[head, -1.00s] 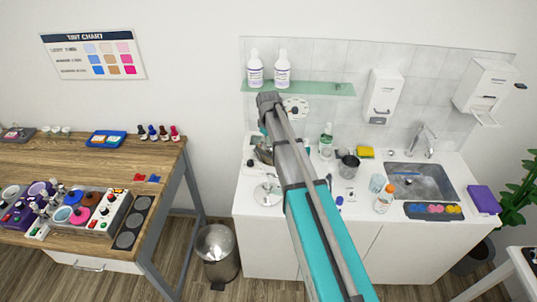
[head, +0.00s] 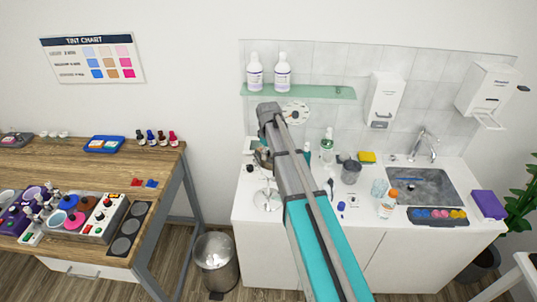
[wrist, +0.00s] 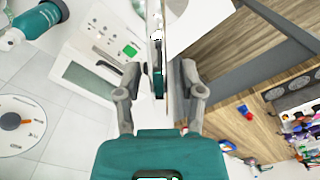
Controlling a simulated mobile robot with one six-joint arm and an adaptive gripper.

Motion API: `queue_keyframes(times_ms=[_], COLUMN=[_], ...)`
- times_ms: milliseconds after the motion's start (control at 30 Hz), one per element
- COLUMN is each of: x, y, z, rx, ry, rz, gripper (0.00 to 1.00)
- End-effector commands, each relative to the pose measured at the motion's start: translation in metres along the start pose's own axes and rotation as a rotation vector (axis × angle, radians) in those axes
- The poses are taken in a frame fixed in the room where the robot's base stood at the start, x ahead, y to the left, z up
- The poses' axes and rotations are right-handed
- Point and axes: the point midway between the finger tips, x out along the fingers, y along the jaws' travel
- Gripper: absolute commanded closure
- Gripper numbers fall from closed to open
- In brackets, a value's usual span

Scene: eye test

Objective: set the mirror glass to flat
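The round table mirror stands on the white counter at the front left; its disc-shaped base (head: 267,200) and thin stem show in the head view. Its glass is mostly hidden there behind my arm. In the wrist view the mirror glass (wrist: 157,50) appears as a thin, nearly edge-on upright plate between my fingers. My gripper (wrist: 159,72) is open, one finger on each side of the plate, with visible gaps. I see no clear contact. In the head view my gripper is mostly hidden by my own arm.
A white device with a green button (wrist: 130,50) is close to my left finger in the wrist view. Bottles and cups stand right of my arm, before the sink (head: 424,185). A glass shelf (head: 310,91) hangs above. A metal bin (head: 216,260) stands left of the counter.

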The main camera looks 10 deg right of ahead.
Motion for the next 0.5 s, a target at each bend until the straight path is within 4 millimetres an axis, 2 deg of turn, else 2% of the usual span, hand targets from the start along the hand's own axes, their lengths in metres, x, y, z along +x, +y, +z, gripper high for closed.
queue_keyframes(times_ms=[33,233,267,500], x=[0.0000,0.0000,0.0000,0.0000], y=[-0.0001,-0.0001,-0.0001,-0.0002], z=[-0.0001,0.0000,-0.0001,0.0000], rx=[0.000,0.000,0.000,0.000], ry=[0.000,0.000,0.000,0.000], rz=[0.000,0.000,0.000,0.000], gripper=[0.60,0.97,1.00,1.00])
